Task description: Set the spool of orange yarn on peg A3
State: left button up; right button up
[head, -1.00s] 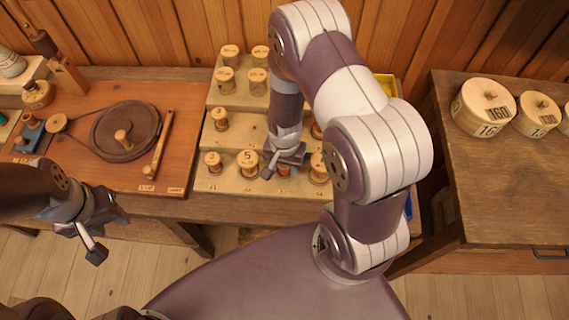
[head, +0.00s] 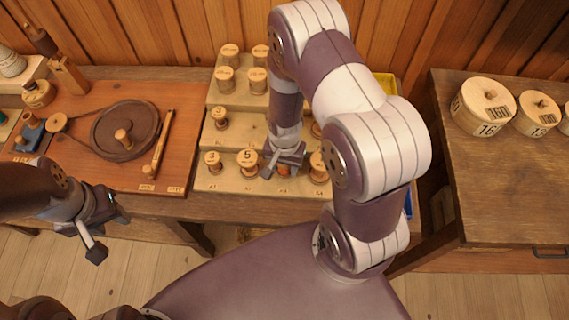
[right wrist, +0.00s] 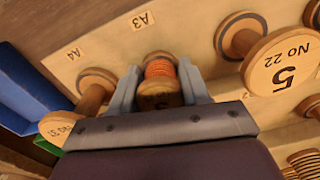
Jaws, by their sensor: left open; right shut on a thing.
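The spool of orange yarn (right wrist: 160,69) is between the two fingers of my right gripper (right wrist: 160,88), which is shut on it. It stands by the A3 label (right wrist: 142,20) on the stepped rack (head: 228,184). Whether it rests fully down on the peg cannot be seen; the peg is hidden. In the head view the right gripper (head: 284,163) is at the rack's front row, with a little orange showing under it. My left gripper (head: 109,234) is open and empty, low in front of the bench at the left.
A spool marked 5 (head: 247,161) stands left of the right gripper, and another spool (head: 318,167) stands right of it by the A4 label (right wrist: 73,53). More spools fill the higher steps. A blue bin (right wrist: 28,90) is beside the rack. Round wooden boxes (head: 483,107) stand on the right table.

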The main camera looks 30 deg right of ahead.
jog(key=shift+f+b, duration=0.3)
jog(key=shift+f, duration=0.2)
jog(key=o, duration=0.7)
jog(key=shift+o, duration=0.2)
notch_tip(320, 180, up, 11)
jog(key=p, duration=1)
jog(key=shift+r+p, duration=0.1)
jog(key=shift+p, duration=0.2)
